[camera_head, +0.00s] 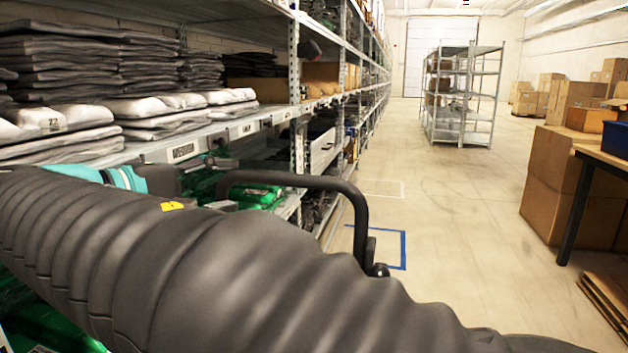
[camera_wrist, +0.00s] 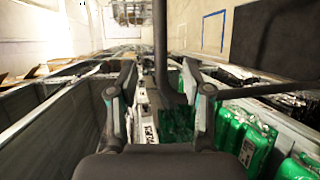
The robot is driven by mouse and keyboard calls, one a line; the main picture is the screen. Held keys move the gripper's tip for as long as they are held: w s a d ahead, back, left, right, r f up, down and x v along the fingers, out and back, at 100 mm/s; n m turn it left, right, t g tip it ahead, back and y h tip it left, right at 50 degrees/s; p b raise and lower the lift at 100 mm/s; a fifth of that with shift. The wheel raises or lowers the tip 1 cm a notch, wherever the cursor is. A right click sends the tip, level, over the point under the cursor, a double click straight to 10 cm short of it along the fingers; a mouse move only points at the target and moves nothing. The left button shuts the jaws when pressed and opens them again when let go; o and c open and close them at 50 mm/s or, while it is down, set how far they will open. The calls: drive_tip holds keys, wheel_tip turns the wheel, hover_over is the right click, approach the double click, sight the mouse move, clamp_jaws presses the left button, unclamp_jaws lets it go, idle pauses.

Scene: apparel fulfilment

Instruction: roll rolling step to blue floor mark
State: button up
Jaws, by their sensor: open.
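The blue floor mark (camera_head: 403,250) is a taped outline on the floor beside the shelving, partly hidden by a black bent handle bar (camera_head: 290,180). The bar looks like the rolling step's handrail; the step's body is mostly hidden behind my arm. In the wrist view the bar (camera_wrist: 160,45) runs between the fingertips of my gripper (camera_wrist: 159,68), which is open, with a gap on both sides. I cannot tell whether it touches a finger. The blue mark (camera_wrist: 213,30) also shows at the upper right there. In the head view, my sleeved arm hides most of the gripper.
Shelving (camera_head: 295,60) with folded dark garments and green packs runs along the left, close to my arm. Cardboard boxes (camera_head: 560,190) and a table (camera_head: 602,154) are at the right. The aisle floor between is clear.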

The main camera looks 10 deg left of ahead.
sight(277, 181)
drive_tip(key=x, duration=1.2)
drive_tip(key=shift+w+d+f, duration=0.1)
drive_tip(key=shift+w+f, duration=0.1)
drive_tip(key=shift+w, duration=0.1)
drive_tip(key=shift+c, duration=0.2)
clamp_jaws()
